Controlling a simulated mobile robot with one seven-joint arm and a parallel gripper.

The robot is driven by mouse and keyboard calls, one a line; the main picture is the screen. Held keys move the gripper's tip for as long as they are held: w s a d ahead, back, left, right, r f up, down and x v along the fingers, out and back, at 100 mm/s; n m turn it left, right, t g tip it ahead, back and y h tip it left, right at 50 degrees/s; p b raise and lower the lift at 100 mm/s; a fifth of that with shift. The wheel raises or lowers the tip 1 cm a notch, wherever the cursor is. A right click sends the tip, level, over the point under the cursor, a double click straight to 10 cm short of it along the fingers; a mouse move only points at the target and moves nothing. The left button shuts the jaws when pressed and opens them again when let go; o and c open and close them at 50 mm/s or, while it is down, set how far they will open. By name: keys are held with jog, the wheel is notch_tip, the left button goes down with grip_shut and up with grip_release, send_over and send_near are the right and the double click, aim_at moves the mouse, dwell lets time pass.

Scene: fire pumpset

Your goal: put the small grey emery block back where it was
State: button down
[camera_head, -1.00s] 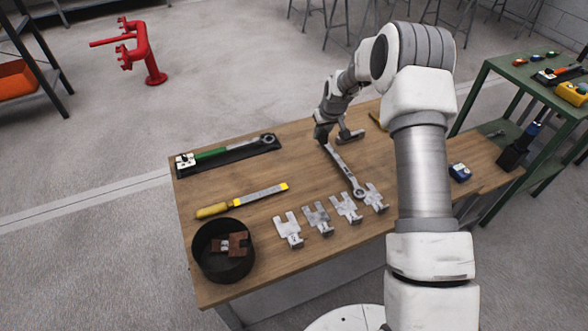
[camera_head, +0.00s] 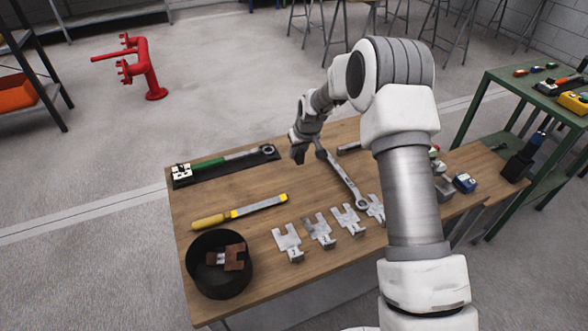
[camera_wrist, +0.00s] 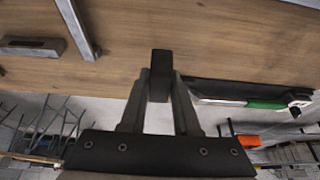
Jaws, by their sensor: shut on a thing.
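My gripper (camera_wrist: 160,98) is shut on a small dark grey block, which I take to be the emery block (camera_wrist: 161,62); it stands between the fingertips in the wrist view. In the head view, my gripper (camera_head: 298,157) hangs over the far part of the wooden table (camera_head: 262,188), left of the long wrench's far end. The block is too small and dark to make out clearly there. Whether it touches the tabletop I cannot tell.
The wrench (camera_head: 343,178) and a grey bar (camera_head: 349,147) lie right of my gripper. A green-handled tool (camera_head: 208,163) lies on a black mat at left. Nearer are a yellow-handled file (camera_head: 240,211), several metal plates (camera_head: 288,243) and a black bowl (camera_head: 219,282). Bare wood lies between.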

aim_at(292, 172)
jog(key=shift+s+a+f, duration=0.5)
jog(key=shift+s+a, duration=0.05)
jog(key=shift+a, duration=0.05)
jog(key=shift+f, duration=0.25)
jog(key=shift+f+b, duration=0.55)
jog(key=shift+f, duration=1.2)
jog(key=shift+f, duration=0.1)
jog(key=c, duration=0.6)
grip_release()
jog(key=shift+c, duration=0.2)
